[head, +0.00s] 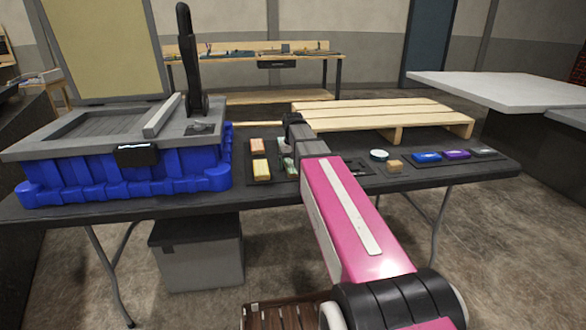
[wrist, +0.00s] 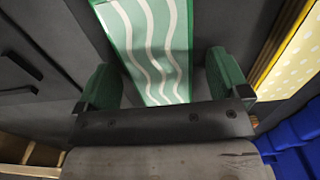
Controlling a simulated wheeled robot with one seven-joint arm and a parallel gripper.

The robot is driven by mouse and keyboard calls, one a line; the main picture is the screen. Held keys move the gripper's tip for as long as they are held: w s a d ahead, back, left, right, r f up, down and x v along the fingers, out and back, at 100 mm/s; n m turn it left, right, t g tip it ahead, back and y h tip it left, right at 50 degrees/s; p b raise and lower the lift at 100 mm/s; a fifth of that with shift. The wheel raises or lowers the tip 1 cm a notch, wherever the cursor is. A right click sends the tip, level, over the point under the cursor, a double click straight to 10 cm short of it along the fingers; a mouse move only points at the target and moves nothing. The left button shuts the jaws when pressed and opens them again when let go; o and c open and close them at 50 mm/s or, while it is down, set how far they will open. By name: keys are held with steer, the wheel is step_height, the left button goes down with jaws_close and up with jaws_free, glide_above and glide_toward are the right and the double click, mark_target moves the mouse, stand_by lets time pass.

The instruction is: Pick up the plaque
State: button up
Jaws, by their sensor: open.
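A flat green piece with white wavy stripes (wrist: 150,40), which looks like the plaque, lies on the dark surface in the wrist view. In the head view a small part of it (head: 289,165) shows below my gripper (head: 291,133). In the wrist view my gripper (wrist: 166,80) is open. Its two green-padded fingers stand apart, one on each side of the near end of the piece. I cannot tell whether they touch it. The dark gripper body hides the near edge.
A yellow dotted piece (wrist: 295,50) lies to the right in the wrist view. In the head view, a blue crate (head: 120,170) stands on the left of the dark table (head: 300,197). Blue and purple pieces (head: 456,154) lie on the right. A wooden pallet (head: 380,115) is behind.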

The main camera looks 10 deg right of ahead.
steer(key=c, duration=1)
steer(key=shift+c, duration=0.2)
steer(key=shift+r, duration=0.1)
